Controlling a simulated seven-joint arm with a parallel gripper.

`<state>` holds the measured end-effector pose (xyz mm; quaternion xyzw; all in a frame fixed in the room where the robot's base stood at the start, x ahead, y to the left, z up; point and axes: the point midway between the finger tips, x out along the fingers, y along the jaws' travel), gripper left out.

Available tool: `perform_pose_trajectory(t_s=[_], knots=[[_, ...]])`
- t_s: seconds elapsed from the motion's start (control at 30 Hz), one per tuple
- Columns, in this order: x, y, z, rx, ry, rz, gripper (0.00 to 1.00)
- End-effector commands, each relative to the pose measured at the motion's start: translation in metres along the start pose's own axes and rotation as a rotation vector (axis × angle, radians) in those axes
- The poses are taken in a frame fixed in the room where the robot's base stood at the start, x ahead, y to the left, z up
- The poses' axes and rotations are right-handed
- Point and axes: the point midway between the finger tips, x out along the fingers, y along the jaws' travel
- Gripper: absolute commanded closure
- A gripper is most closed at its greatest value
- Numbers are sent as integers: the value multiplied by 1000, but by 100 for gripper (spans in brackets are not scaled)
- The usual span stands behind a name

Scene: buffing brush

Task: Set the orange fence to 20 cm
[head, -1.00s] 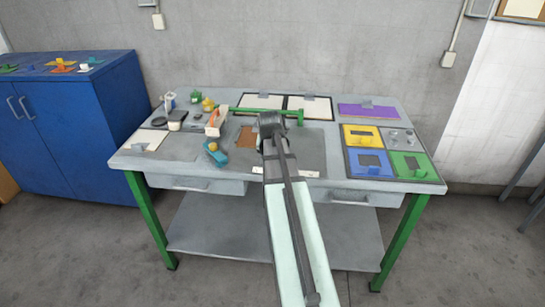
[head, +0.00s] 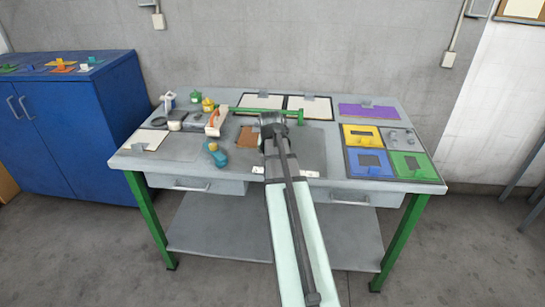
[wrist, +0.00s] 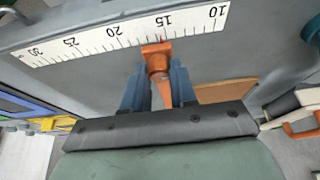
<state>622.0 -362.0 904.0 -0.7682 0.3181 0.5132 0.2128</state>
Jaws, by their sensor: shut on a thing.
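The orange fence (wrist: 158,62) shows in the wrist view against a white scale (wrist: 120,35) numbered from 10 at the right to 30 at the left. The fence's flat top edge lies just below the 15 label, perhaps slightly toward the 20 side; the exact reading is hard to tell. My gripper (wrist: 158,92) has its two blue fingers on either side of the fence's orange stem, shut on it. In the head view my gripper (head: 271,121) is over the middle of the grey workbench (head: 230,175), and the fence is hidden behind it.
A green bar (head: 256,110) lies behind my gripper. Left of it are a wooden block with an orange-red part (head: 214,124), a teal and yellow object (head: 217,155) and small containers. Coloured panels (head: 385,150) lie at the right. A blue cabinet (head: 75,125) stands left.

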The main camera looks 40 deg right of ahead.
Motion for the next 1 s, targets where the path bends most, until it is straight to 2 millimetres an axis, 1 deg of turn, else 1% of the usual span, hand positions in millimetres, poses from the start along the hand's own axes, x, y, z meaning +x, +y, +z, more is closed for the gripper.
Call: perform_pose_trajectory(t_s=[0.33,0.43,0.67,0.7,0.93,1.0], knots=[[0,42,0,2,0,2,100],[0,45,0,0,0,2,100],[0,45,-1,-1,1,2,100],[0,45,-1,-1,1,2,70],[0,44,0,-1,0,1,48],[0,44,0,0,0,1,47]])
